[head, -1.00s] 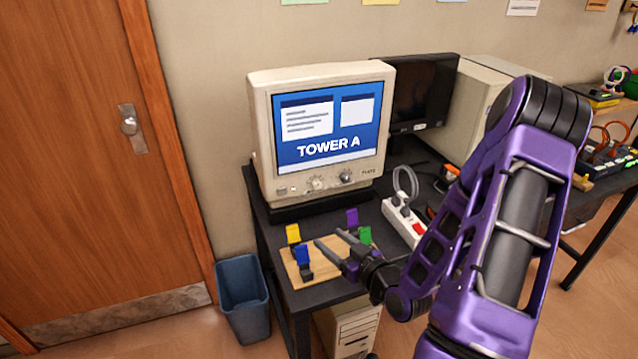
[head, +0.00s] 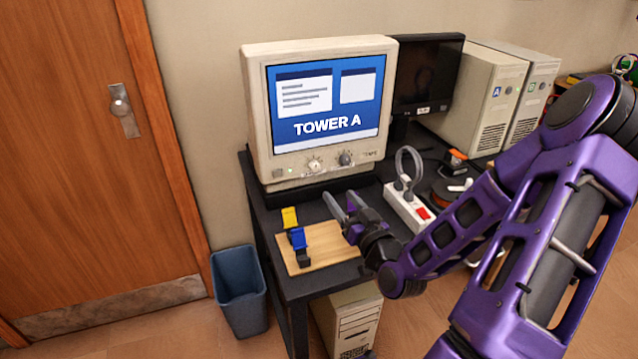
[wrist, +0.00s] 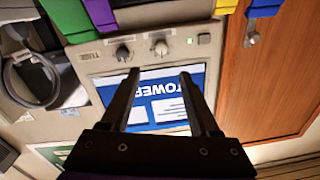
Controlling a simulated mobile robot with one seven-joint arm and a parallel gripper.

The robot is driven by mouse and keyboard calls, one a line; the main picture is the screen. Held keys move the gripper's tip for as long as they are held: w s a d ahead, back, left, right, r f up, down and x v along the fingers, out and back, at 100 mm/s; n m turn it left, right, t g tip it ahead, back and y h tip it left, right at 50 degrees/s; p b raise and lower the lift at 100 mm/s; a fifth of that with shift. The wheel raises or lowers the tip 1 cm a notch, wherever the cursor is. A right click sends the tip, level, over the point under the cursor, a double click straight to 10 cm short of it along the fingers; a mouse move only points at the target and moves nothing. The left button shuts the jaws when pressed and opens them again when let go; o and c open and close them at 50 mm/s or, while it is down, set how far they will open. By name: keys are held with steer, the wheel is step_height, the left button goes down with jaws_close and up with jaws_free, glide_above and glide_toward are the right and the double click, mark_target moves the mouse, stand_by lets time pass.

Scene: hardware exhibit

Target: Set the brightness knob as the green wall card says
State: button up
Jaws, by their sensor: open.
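The beige monitor (head: 256,120) stands on the dark desk with a blue screen reading TOWER A. Below the screen are a pale knob (head: 314,165) and a darker knob (head: 345,158); I cannot read their labels. In the wrist view, which is upside down, the pale knob (wrist: 160,47) and the darker knob (wrist: 123,52) show beyond the fingers. My gripper (head: 342,198) is open and empty in front of the monitor, below the knobs and apart from them. It also shows in the wrist view (wrist: 159,72). No readable green card is in view.
A wooden board (head: 322,246) with yellow (head: 289,217) and blue (head: 298,238) clips lies below my gripper. A white power strip (head: 405,208) lies to the right. A dark monitor (head: 428,75) and beige towers stand behind. A blue bin (head: 240,290) is on the floor.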

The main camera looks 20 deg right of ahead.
mark_target(316, 168)
steer(key=w, duration=0.4)
steer(key=w+b, duration=0.1)
steer(key=w, duration=0.3)
steer(key=w+b, duration=0.1)
steer(key=w, duration=0.3)
steer(key=shift+w+a, duration=0.3)
steer(key=shift+a, duration=0.1)
jaws_close()
